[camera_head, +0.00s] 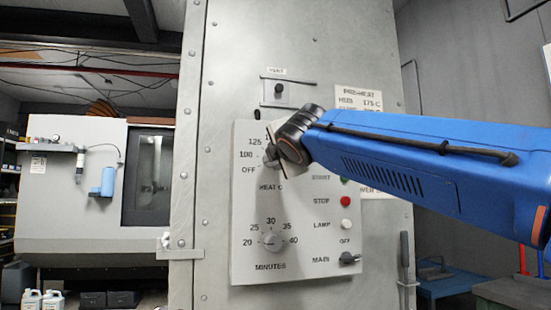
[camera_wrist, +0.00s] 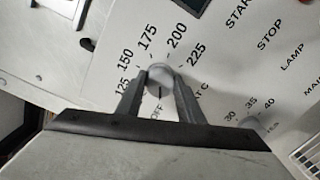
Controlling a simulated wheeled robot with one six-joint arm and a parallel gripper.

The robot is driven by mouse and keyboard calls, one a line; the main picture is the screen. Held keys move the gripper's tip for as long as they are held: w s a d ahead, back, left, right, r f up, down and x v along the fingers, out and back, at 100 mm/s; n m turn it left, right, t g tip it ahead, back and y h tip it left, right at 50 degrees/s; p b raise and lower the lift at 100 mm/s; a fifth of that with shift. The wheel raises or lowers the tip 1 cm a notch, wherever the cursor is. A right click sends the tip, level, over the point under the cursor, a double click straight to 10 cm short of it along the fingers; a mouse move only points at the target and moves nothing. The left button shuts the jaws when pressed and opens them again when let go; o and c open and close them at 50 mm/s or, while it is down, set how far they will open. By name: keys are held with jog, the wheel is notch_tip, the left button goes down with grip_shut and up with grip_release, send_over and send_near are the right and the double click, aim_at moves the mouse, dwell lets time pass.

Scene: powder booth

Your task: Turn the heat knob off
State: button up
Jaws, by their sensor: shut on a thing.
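The heat knob (camera_wrist: 160,73) is a round grey knob on the pale control panel (camera_head: 247,215), with OFF and numbers up to 225 around it. My gripper (camera_wrist: 160,78) is shut on the heat knob, one finger on each side in the wrist view. A short dark line below the knob there runs toward the OFF mark (camera_wrist: 157,112), so the pointer seems to be at or near OFF. In the head view my gripper (camera_head: 272,160) and wrist cover most of the heat dial.
The minutes knob (camera_head: 271,242) is below the heat dial. The red stop button (camera_head: 346,201), lamp button (camera_head: 347,225) and main switch (camera_head: 348,258) are to the right, under my arm. A vent knob (camera_head: 279,89) is above.

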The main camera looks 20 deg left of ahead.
jog(key=shift+f, duration=0.1)
jog(key=o, duration=1.1)
jog(key=shift+c, duration=0.2)
jog(key=v, duration=1.7)
jog(key=shift+s, duration=0.2)
